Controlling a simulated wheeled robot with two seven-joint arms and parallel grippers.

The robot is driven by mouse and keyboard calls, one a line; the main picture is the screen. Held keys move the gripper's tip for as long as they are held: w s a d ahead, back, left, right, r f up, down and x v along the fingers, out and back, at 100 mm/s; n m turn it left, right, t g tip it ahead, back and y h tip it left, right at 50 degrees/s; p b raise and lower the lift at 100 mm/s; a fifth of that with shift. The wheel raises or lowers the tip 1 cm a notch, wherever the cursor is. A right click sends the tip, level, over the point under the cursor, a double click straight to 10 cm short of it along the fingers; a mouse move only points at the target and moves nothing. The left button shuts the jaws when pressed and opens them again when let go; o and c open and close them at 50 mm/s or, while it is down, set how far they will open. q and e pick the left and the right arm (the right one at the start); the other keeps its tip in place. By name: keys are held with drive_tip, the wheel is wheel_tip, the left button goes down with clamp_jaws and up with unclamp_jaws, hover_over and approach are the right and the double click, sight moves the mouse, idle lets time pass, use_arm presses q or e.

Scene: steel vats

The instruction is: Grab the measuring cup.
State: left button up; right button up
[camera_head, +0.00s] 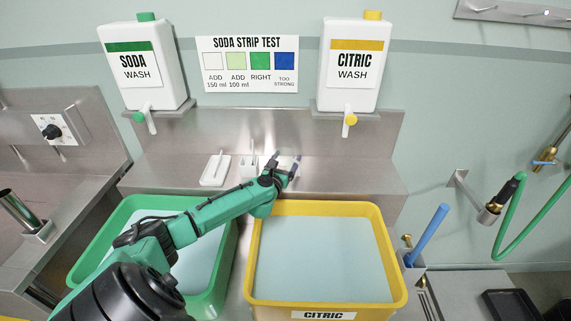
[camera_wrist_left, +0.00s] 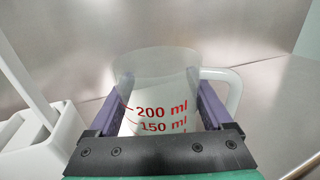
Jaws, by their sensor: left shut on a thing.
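The measuring cup (camera_wrist_left: 160,85) is clear, with red 200 ml and 150 ml marks and a white handle on its right side. It stands between the two purple fingers of my left gripper (camera_wrist_left: 158,112), which is shut on it. In the head view my left arm reaches across the vats, and my left gripper (camera_head: 283,170) is at the steel ledge behind them. The cup is small and mostly hidden there. My right gripper is in neither view.
A white holder (camera_head: 248,167) stands just left of the gripper, and a white tray (camera_head: 216,170) is farther left. The green vat (camera_head: 226,262) and yellow citric vat (camera_head: 397,270) hold pale liquid. The soda jug (camera_head: 163,85) and citric jug (camera_head: 350,95) stand above.

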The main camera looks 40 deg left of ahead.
use_arm(q)
drive_tip(key=shift+r, duration=0.6)
wheel_tip(320, 180, up, 19)
drive_tip(key=p, duration=0.9)
